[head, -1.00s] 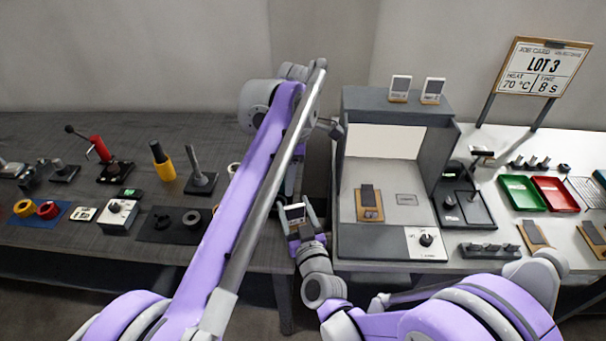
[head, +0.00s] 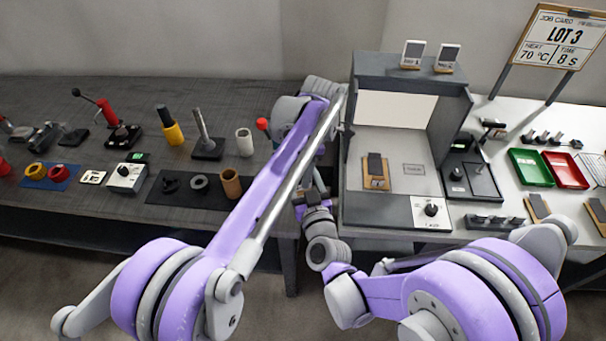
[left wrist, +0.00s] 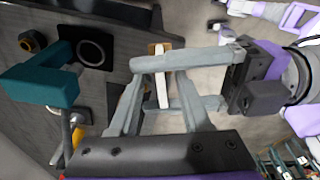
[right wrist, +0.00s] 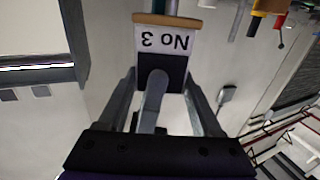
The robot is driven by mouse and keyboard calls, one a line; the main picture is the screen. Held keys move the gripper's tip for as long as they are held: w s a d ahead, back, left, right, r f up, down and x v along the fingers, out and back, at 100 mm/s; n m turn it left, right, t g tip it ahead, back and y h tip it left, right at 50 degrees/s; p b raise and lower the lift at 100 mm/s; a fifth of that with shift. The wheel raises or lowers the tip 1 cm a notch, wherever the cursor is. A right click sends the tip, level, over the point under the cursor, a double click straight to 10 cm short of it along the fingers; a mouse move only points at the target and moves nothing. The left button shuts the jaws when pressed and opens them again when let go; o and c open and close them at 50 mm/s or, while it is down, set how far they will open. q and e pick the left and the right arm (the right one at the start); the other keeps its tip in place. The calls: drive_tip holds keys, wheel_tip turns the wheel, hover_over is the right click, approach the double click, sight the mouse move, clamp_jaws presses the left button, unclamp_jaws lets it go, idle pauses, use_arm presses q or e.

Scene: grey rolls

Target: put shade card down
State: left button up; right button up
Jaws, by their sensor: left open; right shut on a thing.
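The shade card, marked "No 3" (right wrist: 165,42), is white with a dark patch and a wooden edge. My right gripper (right wrist: 162,85) is shut on its dark end in the right wrist view. In the left wrist view the card (left wrist: 162,78) shows nearly edge-on, as a white strip. My left gripper (left wrist: 160,95) is open, with its fingers close to the card; I cannot tell whether they touch it. In the head view the grippers (head: 312,197) crowd together left of the grey booth (head: 360,208), and the card cannot be made out there.
A card on a wooden holder (head: 376,172) lies inside the booth; two cards (head: 412,54) stand on its roof. A brown cylinder (head: 231,183) and dark mat (head: 168,201) are on the left table. A teal tool (left wrist: 40,85) shows in the left wrist view.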

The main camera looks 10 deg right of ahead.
use_arm(q)
drive_tip(key=shift+a+f, duration=0.1)
drive_tip(key=shift+f, duration=0.65)
clamp_jaws()
use_arm(e)
drive_tip(key=o, duration=1.4)
